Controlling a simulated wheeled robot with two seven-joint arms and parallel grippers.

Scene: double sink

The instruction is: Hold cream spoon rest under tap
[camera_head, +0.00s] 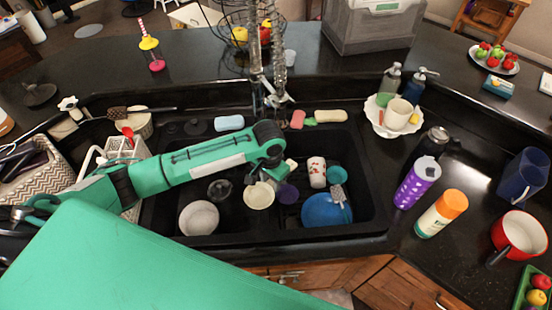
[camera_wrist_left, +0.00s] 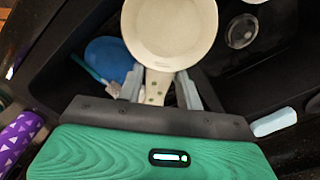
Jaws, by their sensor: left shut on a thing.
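The cream spoon rest (camera_head: 259,196) is a round shallow dish with a short handle. In the head view it is over the double sink (camera_head: 371,222), near the divider. In the left wrist view the spoon rest (camera_wrist_left: 170,28) faces the camera, its handle between the fingers of my left gripper (camera_wrist_left: 159,90). My left gripper (camera_head: 262,178) is shut on this handle; its fingers are small and partly hidden in the head view. The tap (camera_head: 272,97) stands at the sink's back edge, behind my left wrist and the spoon rest. My right gripper is not in view.
The left basin holds a white bowl (camera_head: 199,217) and a glass (camera_head: 219,189). The right basin holds a blue bowl (camera_head: 322,210), a patterned mug (camera_head: 317,171) and a purple cup (camera_head: 288,193). Bottles, including a purple one (camera_head: 417,182), stand on the right counter.

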